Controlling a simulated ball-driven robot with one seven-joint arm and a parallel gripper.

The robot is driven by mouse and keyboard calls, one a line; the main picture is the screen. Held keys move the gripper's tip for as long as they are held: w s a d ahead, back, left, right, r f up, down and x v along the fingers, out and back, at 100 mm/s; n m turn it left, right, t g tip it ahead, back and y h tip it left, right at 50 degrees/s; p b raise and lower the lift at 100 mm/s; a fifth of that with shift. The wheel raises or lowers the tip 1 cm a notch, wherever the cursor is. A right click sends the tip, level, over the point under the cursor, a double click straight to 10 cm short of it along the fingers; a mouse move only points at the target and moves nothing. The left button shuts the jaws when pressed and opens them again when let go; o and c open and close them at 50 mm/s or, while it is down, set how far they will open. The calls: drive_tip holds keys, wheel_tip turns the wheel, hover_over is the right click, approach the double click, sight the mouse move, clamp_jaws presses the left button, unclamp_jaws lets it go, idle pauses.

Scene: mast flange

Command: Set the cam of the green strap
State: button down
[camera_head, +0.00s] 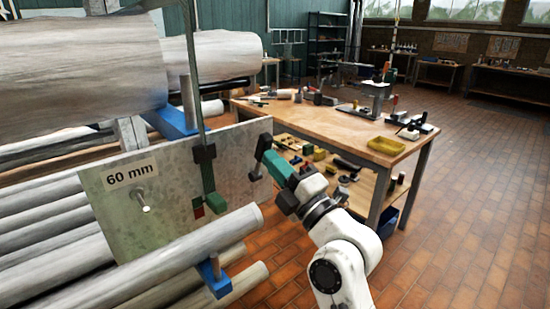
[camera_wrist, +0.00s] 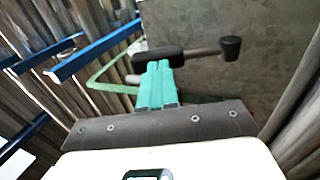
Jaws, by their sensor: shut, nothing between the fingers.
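The green strap (camera_head: 208,110) hangs down in front of the grey plate in the head view. A dark block (camera_head: 204,153), which looks like its cam buckle, sits on it. A green end with a red patch (camera_head: 198,208) is below. My gripper (camera_head: 267,158) is to the right of the block, its green fingers shut and empty. In the wrist view the fingers (camera_wrist: 158,70) point at a dark bar (camera_wrist: 158,57). A rod with a black knob (camera_wrist: 230,48) extends right of the bar. I cannot tell whether the fingertips touch the bar.
The grey plate (camera_head: 115,215) carries a "60 mm" label and a short pin (camera_head: 143,203). Large wooden poles (camera_head: 80,70) lie on blue supports (camera_head: 172,120) at left. A workbench (camera_head: 330,125) with tools and a yellow tray (camera_head: 386,145) stands behind my arm. Tiled floor is clear at right.

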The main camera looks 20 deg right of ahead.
sight(266, 149)
idle(0.3)
drive_tip(key=r+p, duration=0.1)
drive_tip(key=g+p, duration=0.1)
drive_tip(key=p, duration=0.1)
drive_tip(key=shift+w+a+r+h, duration=0.2)
drive_tip(key=shift+w+r+h, duration=0.1)
drive_tip(key=shift+w+r, duration=0.1)
drive_tip(key=shift+w+a+r+g+p, duration=0.1)
drive_tip(key=shift+w+r+g+p, duration=0.3)
drive_tip(key=shift+g+p, duration=0.6)
drive_tip(key=shift+w+a+f+b, duration=0.15)
drive_tip(key=shift+w+f+b, duration=0.2)
drive_tip(key=shift+w+b, duration=0.25)
drive_tip(key=shift+r, duration=0.25)
